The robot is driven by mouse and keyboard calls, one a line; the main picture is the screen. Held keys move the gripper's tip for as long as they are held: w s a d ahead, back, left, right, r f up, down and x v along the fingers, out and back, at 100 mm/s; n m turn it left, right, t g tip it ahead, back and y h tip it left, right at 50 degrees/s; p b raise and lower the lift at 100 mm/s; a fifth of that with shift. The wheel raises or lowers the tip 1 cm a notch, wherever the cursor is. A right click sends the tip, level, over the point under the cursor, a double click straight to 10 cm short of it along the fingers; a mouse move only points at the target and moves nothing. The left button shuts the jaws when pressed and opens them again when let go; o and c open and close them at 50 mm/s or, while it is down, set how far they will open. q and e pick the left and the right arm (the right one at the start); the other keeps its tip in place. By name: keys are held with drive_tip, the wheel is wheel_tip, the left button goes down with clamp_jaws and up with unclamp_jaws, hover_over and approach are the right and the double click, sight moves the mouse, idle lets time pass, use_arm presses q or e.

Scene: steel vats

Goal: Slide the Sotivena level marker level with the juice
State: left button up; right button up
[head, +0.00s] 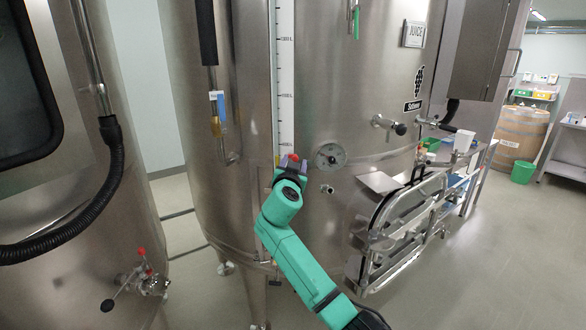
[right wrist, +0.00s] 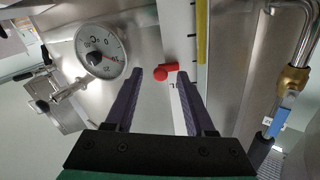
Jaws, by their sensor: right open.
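The level marker is a small red piece with a round knob, seen in the right wrist view (right wrist: 162,73) on the white scale strip of the steel vat (head: 375,90). In the head view only a bit of red (head: 293,157) shows at the gripper. Beside the scale (head: 286,90) runs a narrow level tube; its yellow juice column (right wrist: 202,30) ends close to the marker's height in the wrist view, which looks upside down. My right gripper (right wrist: 160,73) is open, its fingertips either side of the marker with gaps. My left gripper is out of view.
A round dial gauge (head: 330,156) sits close right of the gripper in the head view. An open hatch (head: 400,225) and a valve (head: 388,124) stick out further right. Another vat (head: 60,250) with a black hose stands left. A JUICE sign (head: 414,34) hangs on the vat.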

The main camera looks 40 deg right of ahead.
drive_tip(key=b+v, duration=0.6)
drive_tip(key=v, duration=0.8)
drive_tip(key=shift+a, duration=0.2)
drive_tip(key=shift+s, duration=0.1)
